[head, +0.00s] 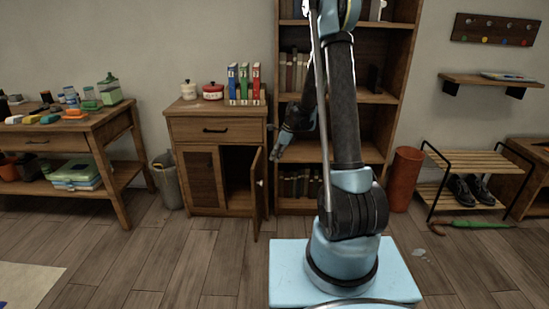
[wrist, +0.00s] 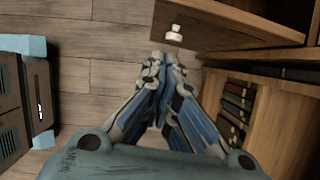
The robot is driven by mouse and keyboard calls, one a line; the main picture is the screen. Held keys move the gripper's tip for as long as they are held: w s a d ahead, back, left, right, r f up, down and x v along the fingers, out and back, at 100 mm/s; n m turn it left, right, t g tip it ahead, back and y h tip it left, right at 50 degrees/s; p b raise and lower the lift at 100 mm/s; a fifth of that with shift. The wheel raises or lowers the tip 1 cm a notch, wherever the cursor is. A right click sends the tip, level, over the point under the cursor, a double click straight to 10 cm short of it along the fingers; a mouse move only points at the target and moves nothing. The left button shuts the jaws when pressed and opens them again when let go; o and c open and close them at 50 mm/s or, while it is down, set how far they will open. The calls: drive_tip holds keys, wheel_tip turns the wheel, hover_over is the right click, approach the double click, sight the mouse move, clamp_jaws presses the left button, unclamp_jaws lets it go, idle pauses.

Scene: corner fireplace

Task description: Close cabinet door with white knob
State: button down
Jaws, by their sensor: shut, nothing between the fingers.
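The wooden cabinet (head: 212,133) stands left of my arm, with a drawer on top and two doors below. Its right door (head: 256,199) stands open, swung out toward the camera, and shows the dark inside. The small white knob (head: 260,183) is on this door's right-facing side. In the wrist view the white knob (wrist: 174,34) shows just beyond my fingertips, near the dark door edge. My gripper (head: 275,155) is shut and empty, to the right of the open door and higher than the knob. It shows in the wrist view (wrist: 168,62), with a small apparent gap to the knob.
A bookshelf (head: 398,60) stands close behind my arm, right of the cabinet. Canisters (head: 213,91) and colored binders (head: 244,84) stand on the cabinet top. A grey bin (head: 166,180) is left of the cabinet. The wooden floor (head: 190,250) in front is clear.

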drive_tip(key=w+a+f, duration=0.1)
drive_tip(key=a+f, duration=0.5)
drive_tip(key=shift+a+f, duration=0.35)
idle(0.6)
